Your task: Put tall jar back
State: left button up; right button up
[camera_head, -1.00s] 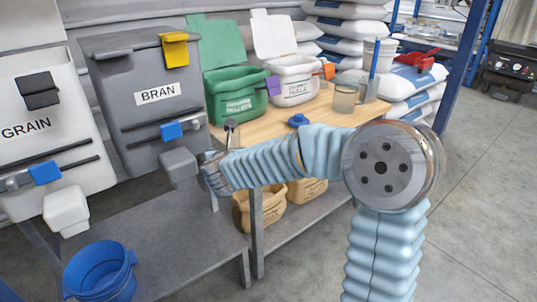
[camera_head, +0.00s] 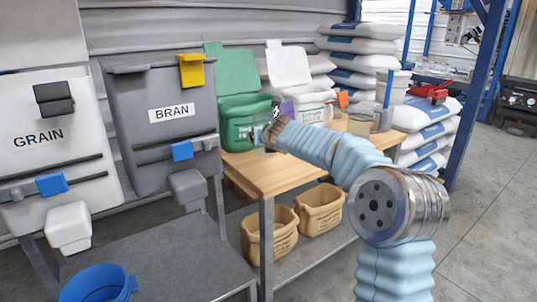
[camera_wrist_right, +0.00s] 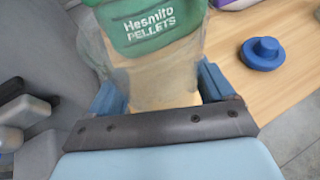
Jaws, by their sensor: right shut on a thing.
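My right gripper (camera_wrist_right: 162,90) is shut on a clear, see-through jar (camera_wrist_right: 150,76), which lies between its two blue fingers in the wrist view. The tabletop and a green bin show through the jar. In the head view my right gripper (camera_head: 268,136) is over the left part of the wooden table, in front of the green bin (camera_head: 236,134), and hides part of the jar. I cannot tell whether the jar touches the table. Another clear container (camera_head: 360,123) stands at the table's right end. My left gripper is not in view.
The wooden table (camera_head: 275,177) has a white bin (camera_head: 314,95) behind my arm. A blue lid-like piece (camera_wrist_right: 263,53) lies on it. Grey BRAN (camera_head: 160,90) and white GRAIN (camera_head: 45,110) hoppers stand left. Tan bins (camera_head: 320,208) sit on the lower shelf.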

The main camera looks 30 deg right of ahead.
jog(key=shift+w+d+f, duration=0.3)
jog(key=shift+d+f, duration=0.15)
jog(key=shift+f, duration=0.15)
jog(key=shift+w+d+f, duration=0.25)
jog(key=shift+d+f, duration=0.15)
jog(key=shift+f, duration=0.2)
jog(key=f+b, duration=0.2)
jog(key=f, duration=0.2)
jog(key=shift+w+d+b, duration=0.2)
jog(key=shift+d+b, duration=0.05)
jog(key=shift+b, duration=0.15)
jog(key=shift+r, duration=0.1)
jog(key=o, duration=1.1)
jog(key=shift+s, duration=0.1)
jog(key=v, duration=1.2)
